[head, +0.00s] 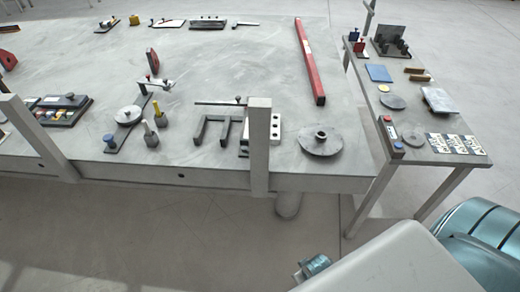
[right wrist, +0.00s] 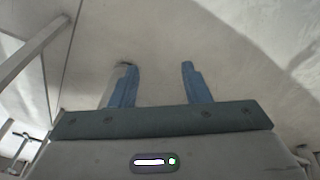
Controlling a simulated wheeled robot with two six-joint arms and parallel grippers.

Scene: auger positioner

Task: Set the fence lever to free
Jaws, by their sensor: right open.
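I cannot tell for sure which part is the fence lever. A thin bar with a small dark knob (head: 238,99) lies near the middle of the grey workbench (head: 230,60). Farther left, a pale lever with a dark knob (head: 167,84) sits on a dark strip beside a round disc (head: 128,115). My right gripper (right wrist: 158,66) is open and empty, with blue fingers apart over bare floor. In the head view it shows small at the bottom (head: 313,267), in front of the bench and well apart from both levers. My left gripper is not in view.
Two grey posts (head: 258,145) rise at the bench's front edge. A dark flanged disc (head: 321,141) and a long red bar (head: 309,62) lie on the right half. A side table (head: 408,151) with small parts stands at right. The floor between is clear.

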